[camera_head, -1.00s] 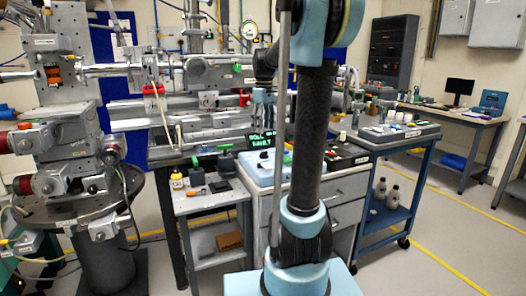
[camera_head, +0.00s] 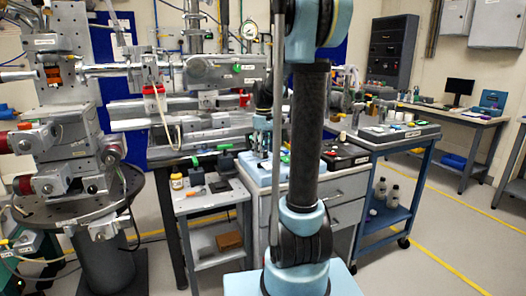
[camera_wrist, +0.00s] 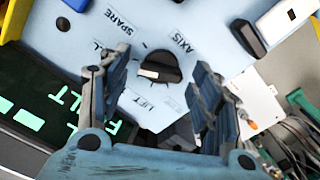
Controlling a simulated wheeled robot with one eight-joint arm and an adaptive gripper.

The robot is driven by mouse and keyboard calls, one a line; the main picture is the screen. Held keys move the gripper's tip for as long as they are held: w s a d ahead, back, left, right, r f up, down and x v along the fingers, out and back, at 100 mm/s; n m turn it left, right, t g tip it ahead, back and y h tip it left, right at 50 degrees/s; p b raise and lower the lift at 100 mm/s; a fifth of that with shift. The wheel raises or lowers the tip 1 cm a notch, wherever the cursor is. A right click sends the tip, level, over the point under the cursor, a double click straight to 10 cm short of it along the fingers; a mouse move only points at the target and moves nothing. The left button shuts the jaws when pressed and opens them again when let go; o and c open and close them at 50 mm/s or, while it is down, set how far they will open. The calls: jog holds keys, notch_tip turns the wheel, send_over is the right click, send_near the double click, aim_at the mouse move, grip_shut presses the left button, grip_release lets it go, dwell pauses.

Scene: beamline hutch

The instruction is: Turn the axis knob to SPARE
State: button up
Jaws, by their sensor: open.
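The axis knob (camera_wrist: 160,66) is black with a pale pointer mark, on a light blue panel (camera_wrist: 75,35) in the wrist view. The pale mark faces left in the picture, not at the SPARE label (camera_wrist: 122,22), which lies up and left. The AXIS label (camera_wrist: 182,42) is beside the knob and the LIFT label (camera_wrist: 143,108) below it. Another label at the left is partly hidden by a finger. My gripper (camera_wrist: 161,72) is open, its fingers on either side of the knob in the picture; contact cannot be told. In the head view my arm hides the knob.
A dark display (camera_wrist: 35,118) with green text lies at lower left in the wrist view. A white card (camera_wrist: 258,100) and cables (camera_wrist: 295,135) are at right. In the head view, a small cart (camera_head: 212,202) stands left of the drawer cabinet (camera_head: 340,190).

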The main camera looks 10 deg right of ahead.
jog(key=c, duration=1.1)
jog(key=shift+o, duration=0.2)
jog(key=m, duration=0.4)
jog(key=shift+m, duration=2)
jog(key=o, duration=1.1)
jog(key=shift+c, duration=0.2)
